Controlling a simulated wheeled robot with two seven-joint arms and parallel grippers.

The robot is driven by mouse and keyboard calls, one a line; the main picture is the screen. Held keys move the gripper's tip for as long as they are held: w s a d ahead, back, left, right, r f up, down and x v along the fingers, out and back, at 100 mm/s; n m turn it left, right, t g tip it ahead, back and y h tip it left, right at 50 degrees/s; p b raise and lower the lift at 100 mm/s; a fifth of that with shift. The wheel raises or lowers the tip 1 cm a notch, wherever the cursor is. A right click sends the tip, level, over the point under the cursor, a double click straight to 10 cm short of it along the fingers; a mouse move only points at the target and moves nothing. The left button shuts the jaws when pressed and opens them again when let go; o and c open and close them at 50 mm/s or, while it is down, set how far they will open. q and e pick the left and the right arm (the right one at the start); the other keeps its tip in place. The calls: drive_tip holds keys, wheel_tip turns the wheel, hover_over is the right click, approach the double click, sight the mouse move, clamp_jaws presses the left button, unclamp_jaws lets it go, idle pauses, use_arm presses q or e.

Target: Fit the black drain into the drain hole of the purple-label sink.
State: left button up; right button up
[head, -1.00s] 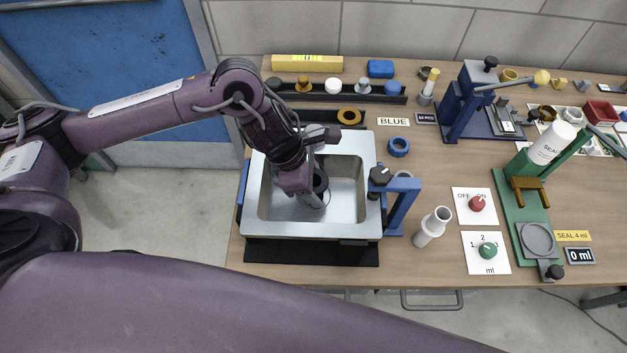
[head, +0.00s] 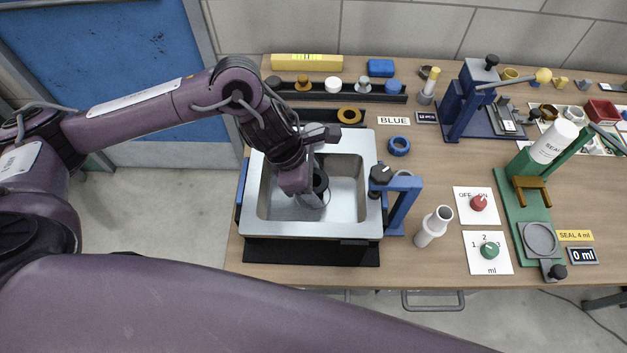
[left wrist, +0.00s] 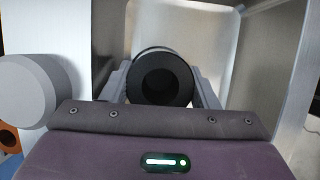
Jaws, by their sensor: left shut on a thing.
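The metal sink (head: 369,200) sits at the table's left front on a black base, its basin open upward. No purple label can be made out on it. My left gripper (head: 315,196) reaches down into the basin. It is shut on the black drain (head: 321,182), a dark round ring with a hollow middle. In the left wrist view, the drain (left wrist: 160,80) sits between the two grey fingers, with the bright basin behind it. The drain hole is hidden, so I cannot tell whether the drain touches it. My right gripper is not in view.
A blue clamp frame (head: 404,200) stands at the sink's right side. A white pipe piece (head: 433,227) and a blue ring (head: 398,146) are to its right. A black rail (head: 350,96) with several caps lies behind. The green press (head: 525,205) stands further right.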

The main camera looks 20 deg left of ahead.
use_arm(q)
drive_tip(key=shift+f, duration=0.15)
drive_tip(key=o, duration=1.1)
drive_tip(key=shift+s, duration=0.1)
drive_tip(key=shift+r, duration=0.2)
drive_tip(key=b+v, duration=0.1)
drive_tip(key=v, duration=0.6)
drive_tip(key=shift+a+r, duration=0.15)
drive_tip(key=shift+r, duration=0.1)
